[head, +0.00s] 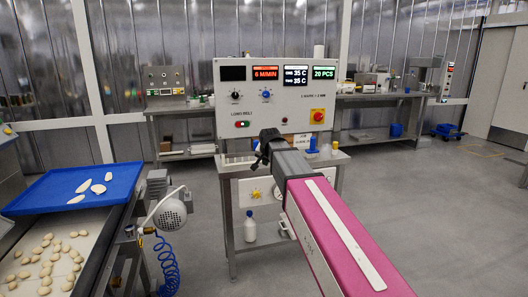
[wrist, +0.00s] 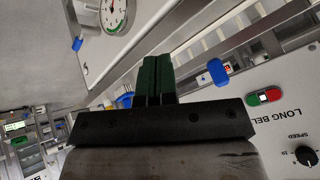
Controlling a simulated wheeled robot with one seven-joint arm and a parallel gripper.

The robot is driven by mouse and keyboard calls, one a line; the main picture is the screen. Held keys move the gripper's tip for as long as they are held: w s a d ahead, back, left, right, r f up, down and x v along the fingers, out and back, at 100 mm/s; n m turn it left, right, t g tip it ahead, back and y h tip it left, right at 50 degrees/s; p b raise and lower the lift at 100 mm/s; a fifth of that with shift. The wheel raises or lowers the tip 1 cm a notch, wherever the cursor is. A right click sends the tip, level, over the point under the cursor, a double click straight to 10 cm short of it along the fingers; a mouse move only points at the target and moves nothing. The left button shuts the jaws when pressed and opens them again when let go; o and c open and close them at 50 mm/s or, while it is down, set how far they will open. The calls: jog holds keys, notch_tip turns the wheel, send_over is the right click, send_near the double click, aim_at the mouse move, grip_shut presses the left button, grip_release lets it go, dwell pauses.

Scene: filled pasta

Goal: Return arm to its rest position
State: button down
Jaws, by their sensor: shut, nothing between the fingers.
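My gripper (head: 266,143) is at the end of my pink and grey arm in the head view, in front of the lower part of the control panel (head: 228,118). In the wrist view its dark green fingers (wrist: 157,65) are together and empty. The wrist view also shows part of the panel (wrist: 285,135) with a green and red switch and a speed knob on the right. A round gauge (wrist: 116,14) shows at the top. From the head view I cannot tell how far the gripper is from the panel.
A blue tray (head: 25,203) with several pale pieces lies at the left above a white belt (head: 85,243) with many small rounds. A grey fan-like unit (head: 170,212) and a coiled blue hose (head: 167,265) stand beside it. The floor at right (head: 450,220) is clear.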

jog(key=s+d+f+n+g, duration=0.1)
jog(key=s+d+f+g, duration=0.1)
jog(key=s+d+f, duration=0.4)
jog(key=s+d+f+n+g, duration=0.2)
jog(key=s+d+f, duration=0.4)
jog(key=s+f, duration=0.7)
jog(key=s+d+f+n+g, duration=0.1)
jog(key=s+d+f+g, duration=0.2)
jog(key=s+d+f, duration=0.3)
jog(key=s+f, duration=0.3)
jog(key=f, duration=0.2)
jog(key=shift+s+h, duration=0.15)
jog(key=shift+h, duration=0.25)
